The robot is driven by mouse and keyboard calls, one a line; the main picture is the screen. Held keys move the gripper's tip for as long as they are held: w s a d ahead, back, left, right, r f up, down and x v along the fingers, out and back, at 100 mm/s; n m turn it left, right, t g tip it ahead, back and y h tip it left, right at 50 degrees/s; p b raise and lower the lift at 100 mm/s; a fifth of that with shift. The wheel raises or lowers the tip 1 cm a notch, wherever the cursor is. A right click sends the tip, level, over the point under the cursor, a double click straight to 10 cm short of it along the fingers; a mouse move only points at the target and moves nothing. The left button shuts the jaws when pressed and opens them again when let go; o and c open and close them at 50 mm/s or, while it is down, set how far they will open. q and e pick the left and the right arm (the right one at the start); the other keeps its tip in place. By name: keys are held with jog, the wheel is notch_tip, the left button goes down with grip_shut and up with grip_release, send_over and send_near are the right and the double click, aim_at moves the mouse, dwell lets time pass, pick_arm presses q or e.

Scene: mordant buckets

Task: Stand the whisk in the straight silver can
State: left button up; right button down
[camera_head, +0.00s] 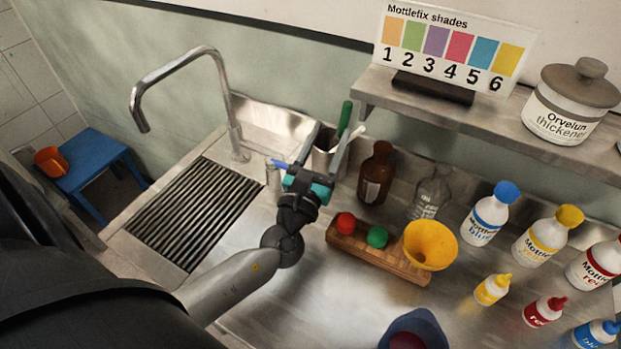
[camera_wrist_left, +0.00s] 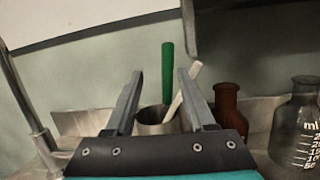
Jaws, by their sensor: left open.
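The silver can (camera_head: 322,162) stands at the back of the steel counter, below the wall; it also shows in the left wrist view (camera_wrist_left: 152,122). A green handle (camera_head: 345,117) stands upright from it, and a pale stick (camera_head: 358,132) leans out to the right. In the left wrist view the green handle (camera_wrist_left: 167,72) rises behind the fingertips. I see no whisk wires, so I cannot tell whether either is the whisk. My left gripper (camera_head: 333,132) is open, its fingers either side of the can's mouth in view, and nothing shows gripped. My right gripper is not in view.
A brown bottle (camera_head: 376,175) and a glass flask (camera_head: 430,193) stand close right of the can. A small cylinder (camera_head: 272,174) is close left, by the tap (camera_head: 236,130).

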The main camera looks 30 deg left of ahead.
pick_arm(q)
jog(key=b+v, duration=0.2)
jog(key=v, duration=0.8)
jog(key=shift+s, duration=0.2)
dwell(0.3)
